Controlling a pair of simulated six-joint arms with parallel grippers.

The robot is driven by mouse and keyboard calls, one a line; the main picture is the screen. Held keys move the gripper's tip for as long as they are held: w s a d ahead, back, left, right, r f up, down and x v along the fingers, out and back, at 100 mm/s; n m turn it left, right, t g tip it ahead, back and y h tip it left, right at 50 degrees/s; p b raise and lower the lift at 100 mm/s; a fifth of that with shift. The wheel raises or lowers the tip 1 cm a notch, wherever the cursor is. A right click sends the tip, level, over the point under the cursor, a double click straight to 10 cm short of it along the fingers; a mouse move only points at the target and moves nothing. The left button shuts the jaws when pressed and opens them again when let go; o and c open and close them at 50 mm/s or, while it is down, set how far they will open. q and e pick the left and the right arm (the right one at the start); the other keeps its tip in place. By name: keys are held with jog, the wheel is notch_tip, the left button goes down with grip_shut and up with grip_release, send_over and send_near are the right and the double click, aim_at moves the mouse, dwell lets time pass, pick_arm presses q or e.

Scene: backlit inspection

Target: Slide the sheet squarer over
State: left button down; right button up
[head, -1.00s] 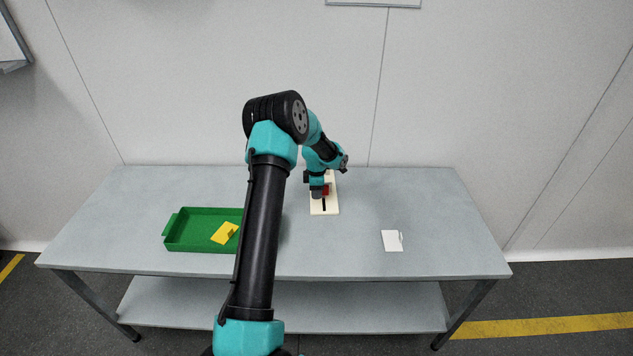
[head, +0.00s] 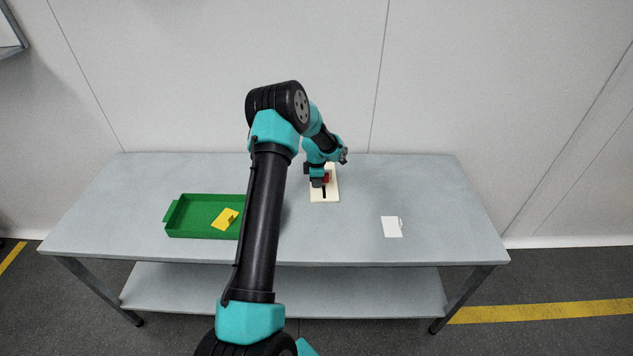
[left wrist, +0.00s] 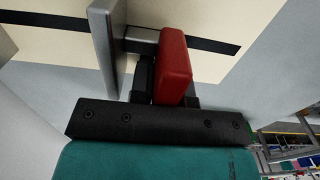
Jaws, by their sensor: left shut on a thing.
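The sheet squarer shows in the left wrist view as a red block (left wrist: 173,66) joined by a short grey bar to an upright grey plate (left wrist: 106,45). It sits over a black slot (left wrist: 212,46) in a cream board (left wrist: 250,20). My left gripper (left wrist: 165,92) is shut on the red block, its black fingers partly hidden behind it. The arm hides part of the board. My right gripper is not in view.
A green tray (head: 172,219) with a yellow piece (head: 225,217) in it stands left of my arm, which covers the tray's right end. A white card-like piece (head: 391,228) lies to the right. The grey table (head: 450,205) is otherwise clear on the right.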

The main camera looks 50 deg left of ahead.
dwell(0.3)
pick_arm(q)
jog(key=shift+w+a, duration=0.4)
jog(key=shift+a, duration=0.3)
jog(key=c, duration=1)
grip_release()
jog(key=shift+r, duration=0.15)
notch_tip(320, 180, up, 17)
jog(key=shift+r, duration=0.1)
